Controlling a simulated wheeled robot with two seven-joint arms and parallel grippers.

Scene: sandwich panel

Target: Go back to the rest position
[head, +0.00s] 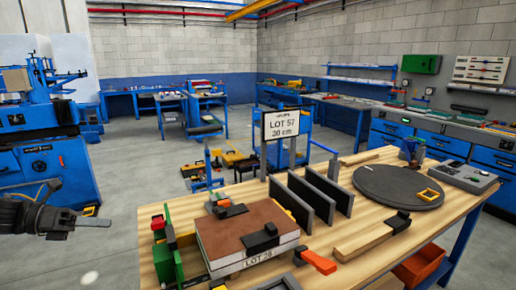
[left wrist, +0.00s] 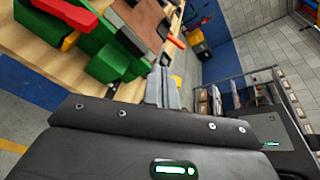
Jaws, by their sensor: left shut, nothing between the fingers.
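My left gripper (head: 92,221) is at the left of the head view, out over the floor and clear of the workbench (head: 345,262). Its fingers are shut and empty; they also show in the left wrist view (left wrist: 166,86), pointing past the bench edge. A brown-topped sandwich panel (head: 218,236) marked "LOT 28" lies on the bench, apart from the gripper. My right gripper is not in view.
Green blocks (head: 163,263) stand at the bench's left edge, near my left gripper's side. Dark upright plates (head: 325,195), a "LOT 57 30 cm" sign (head: 284,124) and a round dark disc (head: 398,187) are on the bench. A blue machine (head: 45,150) stands behind the gripper. Grey floor lies between.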

